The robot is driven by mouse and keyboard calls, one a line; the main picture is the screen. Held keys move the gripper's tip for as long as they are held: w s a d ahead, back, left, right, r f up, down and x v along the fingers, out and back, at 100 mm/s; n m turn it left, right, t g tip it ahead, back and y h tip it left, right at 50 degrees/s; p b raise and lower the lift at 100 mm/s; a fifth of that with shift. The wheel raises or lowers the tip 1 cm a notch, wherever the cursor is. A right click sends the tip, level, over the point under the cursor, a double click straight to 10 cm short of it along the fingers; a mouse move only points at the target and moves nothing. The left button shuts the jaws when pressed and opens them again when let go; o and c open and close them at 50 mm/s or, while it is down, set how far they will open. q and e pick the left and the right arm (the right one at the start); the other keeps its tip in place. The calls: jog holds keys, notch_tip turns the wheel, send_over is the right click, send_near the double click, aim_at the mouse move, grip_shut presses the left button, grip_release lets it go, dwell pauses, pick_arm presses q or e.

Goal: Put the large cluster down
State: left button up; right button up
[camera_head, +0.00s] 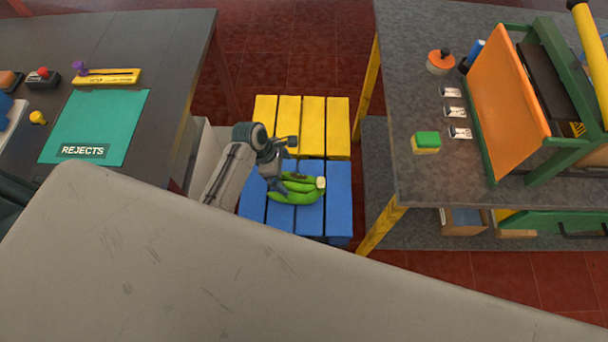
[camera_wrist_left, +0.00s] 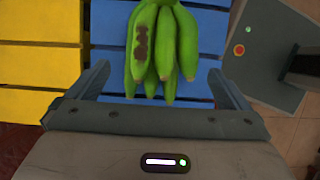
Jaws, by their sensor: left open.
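The large cluster is a bunch of green bananas (camera_head: 297,193) lying on the blue slats (camera_head: 338,205) of a low slatted surface. Its pale cut end points right in the head view. In the left wrist view the bunch (camera_wrist_left: 165,45) lies between and beyond the fingertips, with a dark brown patch on one banana. My right gripper is not in view.
Yellow slats (camera_head: 313,125) beside the blue ones are empty. A dark table (camera_head: 170,60) at left bears a green REJECTS mat (camera_head: 100,120). A grey workbench (camera_head: 420,180) at right bears an orange panel (camera_head: 507,105) and a green-yellow sponge (camera_head: 426,142). Red tiled floor lies between.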

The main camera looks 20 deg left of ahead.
aim_at(297, 185)
pick_arm(q)
jog(key=f, duration=0.1)
jog(key=d+f, duration=0.1)
jog(key=f, duration=0.1)
jog(key=shift+s+d, duration=0.35)
jog(key=shift+w+d+f, duration=0.2)
jog(key=shift+w+f, duration=0.05)
jog(key=shift+f, duration=0.4)
jog(key=x, duration=0.4)
jog(key=shift+s+d+p, duration=0.1)
jog(key=shift+d+p, duration=0.15)
jog(key=shift+p, duration=0.15)
jog(key=shift+d+f, duration=0.1)
jog(key=shift+f, duration=0.25)
jog(key=c, duration=1.4)
jog(key=shift+r, duration=0.15)
jog(key=shift+c, duration=0.4)
